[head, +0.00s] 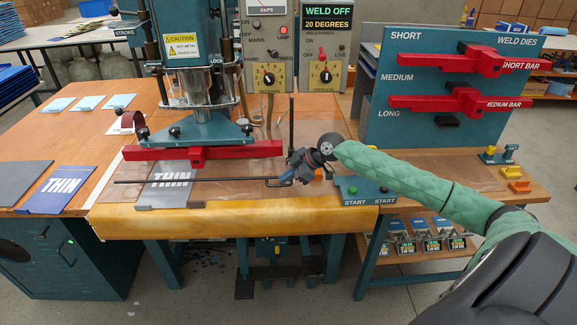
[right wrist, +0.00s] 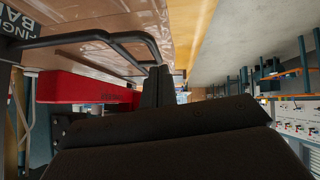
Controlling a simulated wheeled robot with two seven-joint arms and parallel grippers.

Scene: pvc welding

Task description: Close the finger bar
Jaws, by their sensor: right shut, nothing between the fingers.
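The finger bar (head: 200,180) is a thin black rod lying low and level across the front of the welding table, in front of the red die bar of the press. Its right end has a bent loop beside my right gripper (head: 274,182). In the right wrist view, the black bent finger bar (right wrist: 85,37) runs to the shut fingertips (right wrist: 158,85), close to or touching them; I cannot tell which. The fingers hold nothing. A grey sheet marked THIN (head: 170,187) lies under the rod. My left gripper is not in view.
The press with its red die bar (head: 205,153) stands behind the rod. A teal START button box (head: 367,192) is right of my gripper. A weld die rack (head: 440,130) stands at the right. Blue and dark sheets (head: 60,190) lie at the left.

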